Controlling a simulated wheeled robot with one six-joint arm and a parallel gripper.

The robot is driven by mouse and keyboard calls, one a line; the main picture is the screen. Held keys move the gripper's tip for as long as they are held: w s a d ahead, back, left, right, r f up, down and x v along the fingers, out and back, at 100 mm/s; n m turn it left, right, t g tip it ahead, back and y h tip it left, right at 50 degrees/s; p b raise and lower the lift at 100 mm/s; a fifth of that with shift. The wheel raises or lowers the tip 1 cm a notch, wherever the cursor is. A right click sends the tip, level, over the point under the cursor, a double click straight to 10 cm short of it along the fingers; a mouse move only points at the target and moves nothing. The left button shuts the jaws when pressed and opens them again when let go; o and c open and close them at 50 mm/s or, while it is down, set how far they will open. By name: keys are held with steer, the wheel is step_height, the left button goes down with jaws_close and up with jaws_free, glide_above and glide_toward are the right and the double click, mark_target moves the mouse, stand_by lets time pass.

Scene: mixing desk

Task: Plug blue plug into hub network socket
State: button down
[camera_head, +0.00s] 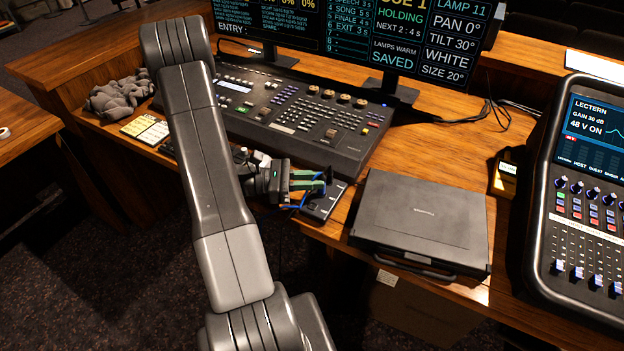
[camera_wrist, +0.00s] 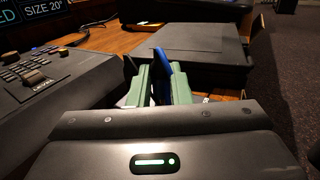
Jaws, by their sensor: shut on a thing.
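My gripper (camera_head: 318,184) has green fingers and is over the front edge of the desk, just in front of the lighting console. In the wrist view my gripper (camera_wrist: 161,88) is shut on the blue plug (camera_wrist: 164,72), which shows as a blue strip between the fingers. A blue cable (camera_head: 291,207) hangs by the fingers in the head view. A small dark flat box (camera_head: 323,204), which looks like the hub, lies beside the fingertips. Its network socket cannot be made out, and the fingers hide the plug's front end.
A closed black laptop (camera_head: 424,222) lies right of the box. The lighting console (camera_head: 300,112) stands behind, below two monitors. An audio mixer (camera_head: 585,200) stands at the far right. Bare desk (camera_head: 445,142) lies behind the laptop. A grey crumpled heap (camera_head: 120,97) is at left.

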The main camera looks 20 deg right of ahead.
steer(key=shift+f, duration=0.1)
steer(key=c, duration=1.3)
jaws_free()
steer(key=shift+o, duration=0.2)
steer(key=b+v, duration=0.2)
steer(key=v, duration=1.1)
steer(key=shift+w+a, duration=0.1)
steer(key=shift+a, duration=0.3)
steer(key=shift+d, duration=0.1)
